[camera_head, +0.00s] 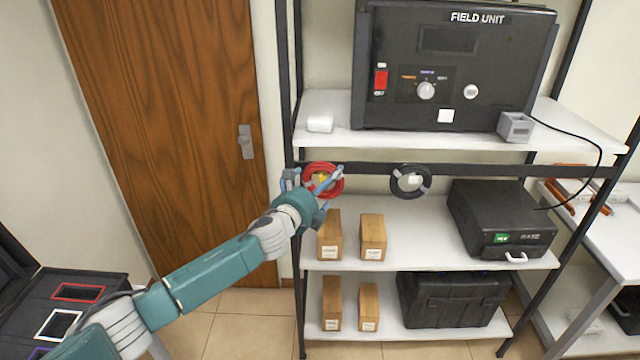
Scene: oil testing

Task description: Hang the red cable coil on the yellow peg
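The red cable coil (333,193) is at the left end of the shelf's front rail. A bit of the yellow peg (322,178) shows inside the coil's ring. My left gripper (314,175) is right at the coil, its blue fingers spread apart, one left of the coil and one across its right part. The fingers look open. The gripper hides the coil's lower left, and I cannot tell whether a finger touches it. My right gripper is not in view.
A black coil (396,188) is on the same rail to the right. The FIELD UNIT (455,50) stands on the upper shelf (350,138). Small boxes (373,232) and a black case (500,210) are below. A wooden door (170,100) is at left.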

